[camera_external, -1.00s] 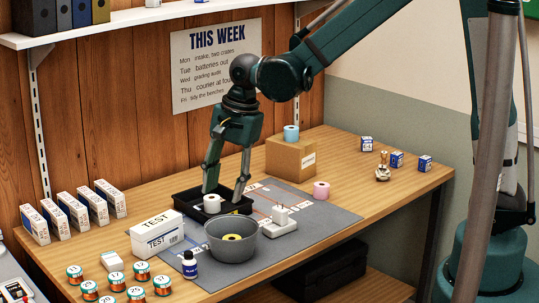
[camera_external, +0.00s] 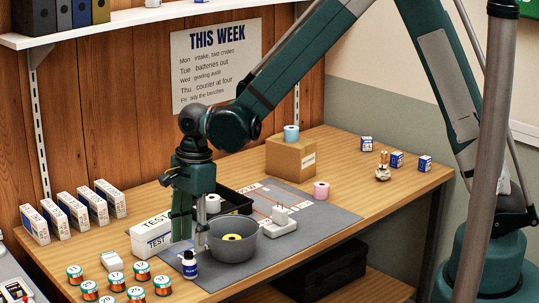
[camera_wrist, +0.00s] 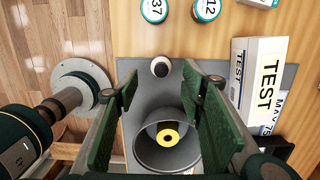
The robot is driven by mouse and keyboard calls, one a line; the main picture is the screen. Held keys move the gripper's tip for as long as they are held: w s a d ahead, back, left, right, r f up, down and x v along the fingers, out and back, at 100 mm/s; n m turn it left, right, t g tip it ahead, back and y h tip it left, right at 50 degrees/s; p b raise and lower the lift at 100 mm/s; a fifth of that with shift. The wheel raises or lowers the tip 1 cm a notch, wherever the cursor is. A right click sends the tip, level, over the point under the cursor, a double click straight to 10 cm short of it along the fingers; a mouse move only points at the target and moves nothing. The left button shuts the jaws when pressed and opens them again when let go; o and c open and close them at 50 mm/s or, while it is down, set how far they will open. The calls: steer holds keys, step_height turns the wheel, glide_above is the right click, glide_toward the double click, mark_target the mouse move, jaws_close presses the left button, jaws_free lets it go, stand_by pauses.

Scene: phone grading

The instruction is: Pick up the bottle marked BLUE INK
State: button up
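The ink bottle (camera_external: 189,265) is small and dark blue with a black cap and a white label. It stands upright on the grey mat's front left corner. In the wrist view its round cap (camera_wrist: 160,67) shows from above, between and beyond the fingertips. My gripper (camera_external: 190,245) is above and just behind the bottle, pointing down, with its fingers apart. In the wrist view the open fingers (camera_wrist: 158,85) hold nothing. I cannot tell how high the tips are above the cap.
A grey bowl (camera_external: 232,252) with a yellow roll in it stands right beside the bottle. A white TEST box (camera_external: 150,243) is behind and to the left. Several copper-coloured reels (camera_external: 141,271) stand on the table to the left. A black tray (camera_external: 240,203) is behind the bowl.

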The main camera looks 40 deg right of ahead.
mark_target(189, 253)
steer(key=shift+a+f, duration=0.15)
steer(key=shift+f, duration=1.15)
steer(key=shift+f, duration=0.1)
steer(key=shift+w+a+f+b, duration=0.1)
steer(key=shift+f+b, duration=0.1)
steer(key=shift+f, duration=0.65)
steer(key=shift+s+a+f+b, duration=0.15)
steer(key=shift+f+b, duration=0.1)
steer(key=shift+f, duration=0.55)
steer(key=shift+w+a+f+b, duration=0.1)
steer(key=shift+w+f+b, duration=0.1)
steer(key=shift+f, duration=0.65)
steer(key=c, duration=1)
